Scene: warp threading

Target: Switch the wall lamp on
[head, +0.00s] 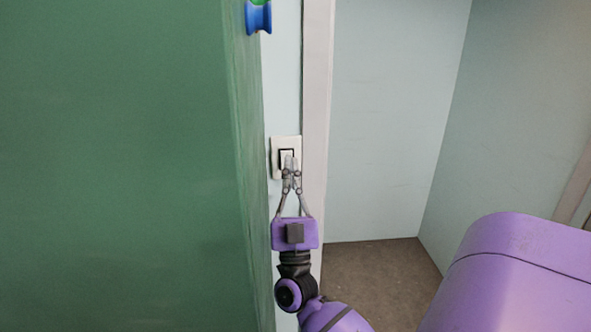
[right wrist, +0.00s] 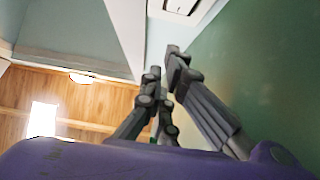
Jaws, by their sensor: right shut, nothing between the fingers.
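A white wall switch (head: 286,148) with a dark-edged rocker is mounted on the narrow strip of wall right of the green panel. My right gripper (head: 291,162) points up at it; its closed, empty fingertips overlap the rocker's lower part. In the right wrist view the switch plate (right wrist: 180,9) is cut by the top edge, beyond the fingers of my right gripper (right wrist: 168,72). I cannot tell whether the tips touch the rocker. No thing in view is clearly the wall lamp. My left gripper is out of view.
The large green panel (head: 120,170) stands close left of my right gripper, with a blue knob-like piece (head: 258,18) above. A white frame post (head: 315,110) runs close on the right. Beyond it is an open corner with brown floor (head: 375,280). A round white fixture (right wrist: 82,78) is on wooden boards.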

